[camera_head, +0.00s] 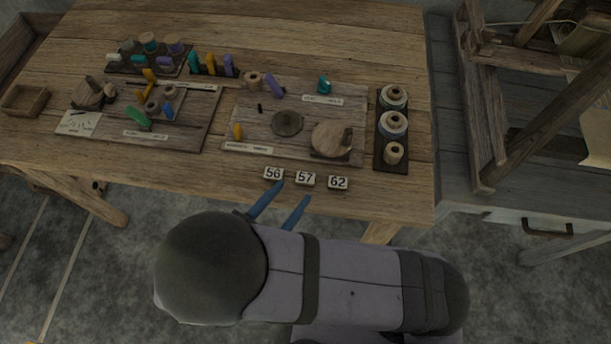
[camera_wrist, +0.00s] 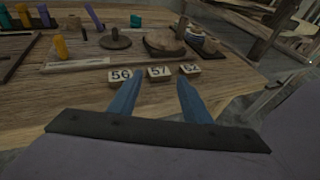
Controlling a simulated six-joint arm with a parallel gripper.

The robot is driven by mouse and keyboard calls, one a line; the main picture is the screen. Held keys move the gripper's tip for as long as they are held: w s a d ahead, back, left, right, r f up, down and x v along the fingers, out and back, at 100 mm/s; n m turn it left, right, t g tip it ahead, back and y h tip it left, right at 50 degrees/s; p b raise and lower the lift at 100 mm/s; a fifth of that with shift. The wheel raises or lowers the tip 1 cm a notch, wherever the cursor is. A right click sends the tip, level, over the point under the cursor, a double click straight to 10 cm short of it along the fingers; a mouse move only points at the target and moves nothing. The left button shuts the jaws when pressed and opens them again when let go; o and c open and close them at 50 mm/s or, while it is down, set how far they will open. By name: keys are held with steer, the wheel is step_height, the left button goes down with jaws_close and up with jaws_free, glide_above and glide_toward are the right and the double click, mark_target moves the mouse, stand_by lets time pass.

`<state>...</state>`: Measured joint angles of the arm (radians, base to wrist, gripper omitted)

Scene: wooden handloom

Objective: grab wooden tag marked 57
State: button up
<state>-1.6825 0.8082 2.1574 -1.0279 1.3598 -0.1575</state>
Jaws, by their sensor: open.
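The wooden tag marked 57 (camera_head: 305,179) lies near the front edge of the table, the middle one of a row of three. The tag marked 56 (camera_head: 273,173) is to its left and the tag marked 62 (camera_head: 338,183) to its right, with small gaps between. My gripper (camera_head: 291,194) is open and empty, its two blue fingers pointing at the row from the front. In the wrist view the 57 tag (camera_wrist: 159,73) shows ahead of and between the fingertips (camera_wrist: 157,84). The 56 tag (camera_wrist: 120,76) stands close to the left fingertip and the 62 tag (camera_wrist: 190,69) is beyond the right one.
A dark rack of spools (camera_head: 392,125) stands to the right. The table (camera_head: 400,188) is bare around the tags.

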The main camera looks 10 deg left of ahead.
mark_target(304, 178)
steer(key=shift+p+x, duration=0.5)
steer(key=shift+x, duration=2.1)
steer(key=shift+f, duration=0.2)
steer(key=c, duration=0.7)
